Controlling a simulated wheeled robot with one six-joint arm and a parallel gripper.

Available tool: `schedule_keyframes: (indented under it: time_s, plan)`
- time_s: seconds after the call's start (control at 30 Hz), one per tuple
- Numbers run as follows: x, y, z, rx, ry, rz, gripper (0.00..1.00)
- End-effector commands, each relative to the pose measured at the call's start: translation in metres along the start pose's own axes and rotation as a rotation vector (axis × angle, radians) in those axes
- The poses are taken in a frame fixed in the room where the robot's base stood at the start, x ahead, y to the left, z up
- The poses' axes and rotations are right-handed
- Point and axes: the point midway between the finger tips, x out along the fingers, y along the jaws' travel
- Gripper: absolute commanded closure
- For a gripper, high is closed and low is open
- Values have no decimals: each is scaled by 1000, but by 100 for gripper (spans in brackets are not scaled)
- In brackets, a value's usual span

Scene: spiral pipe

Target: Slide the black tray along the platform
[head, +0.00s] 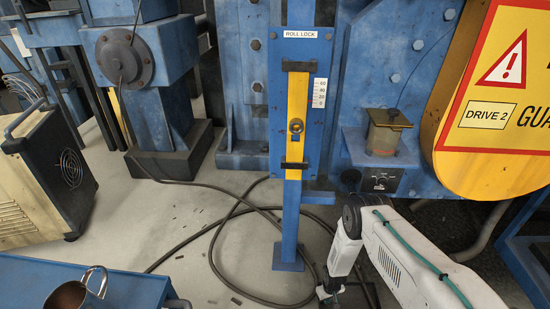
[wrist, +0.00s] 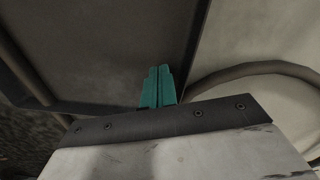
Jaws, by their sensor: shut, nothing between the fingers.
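My gripper shows in the wrist view as two teal fingers (wrist: 158,86) pressed together, with nothing between them. A broad dark surface with a black edge (wrist: 105,50) fills the upper left of that view behind the fingers; it may be the black tray, but I cannot tell for sure. I cannot tell whether the fingertips touch it. In the head view my white arm reaches down at the lower right, and my gripper (head: 333,284) is low, beside a small dark shape at the bottom edge. The platform is not clearly identifiable.
A blue post with a yellow bar (head: 297,110) labelled ROLL LOCK stands left of my arm. A dark cable (head: 215,235) loops on the floor. A yellow guard (head: 490,100) is at right.

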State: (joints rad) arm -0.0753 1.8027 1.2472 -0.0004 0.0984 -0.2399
Motion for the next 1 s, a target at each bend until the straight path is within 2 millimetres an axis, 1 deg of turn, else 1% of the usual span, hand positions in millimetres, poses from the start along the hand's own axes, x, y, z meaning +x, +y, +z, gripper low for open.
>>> schedule_keyframes:
  time_s: [0.2, 0.8, 1.0]
  plan:
    - [-15, 2, -2, 2, 5, 1, 100]
    - [-51, 2, -4, 1, 7, 2, 100]
    - [-56, 2, -3, 1, 7, 2, 100]
